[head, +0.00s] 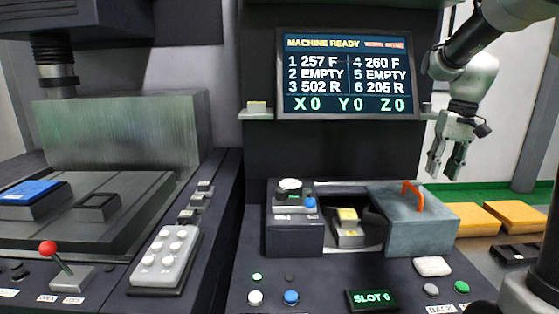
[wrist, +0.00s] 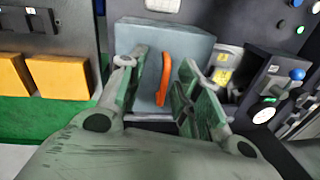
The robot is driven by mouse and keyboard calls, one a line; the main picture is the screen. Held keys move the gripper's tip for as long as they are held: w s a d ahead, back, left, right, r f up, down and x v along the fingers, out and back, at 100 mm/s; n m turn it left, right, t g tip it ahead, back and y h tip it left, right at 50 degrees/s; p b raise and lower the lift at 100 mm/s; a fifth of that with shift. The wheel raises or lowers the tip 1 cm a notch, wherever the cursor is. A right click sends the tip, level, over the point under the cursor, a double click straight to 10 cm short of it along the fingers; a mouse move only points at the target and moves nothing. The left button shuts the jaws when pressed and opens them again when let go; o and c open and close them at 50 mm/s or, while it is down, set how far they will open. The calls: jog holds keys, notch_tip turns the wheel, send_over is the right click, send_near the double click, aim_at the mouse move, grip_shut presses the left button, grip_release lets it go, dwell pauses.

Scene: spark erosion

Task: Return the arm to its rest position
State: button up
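My gripper (head: 450,158) hangs at the right in the head view, pointing down, in the air above and to the right of the grey box with the orange handle (head: 413,196). In the wrist view my gripper (wrist: 158,85) has its two fingers apart with nothing between them. The orange handle also shows in the wrist view (wrist: 164,78), beyond the fingers and apart from them. My arm comes in from the top right corner of the head view.
A screen (head: 347,75) reads MACHINE READY. Yellow blocks (head: 505,217) lie at the right. A red-knobbed lever (head: 48,248) and a keypad (head: 165,255) stand at the left.

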jog(key=s+a+t, duration=0.2)
jog(key=s+a, duration=0.1)
jog(key=s, duration=0.7)
jog(key=s+a+n+t+h, duration=0.1)
jog(key=s+a+t, duration=0.1)
jog(key=s, duration=0.9)
jog(key=shift+s+a+n, duration=0.3)
jog(key=shift+a, duration=0.15)
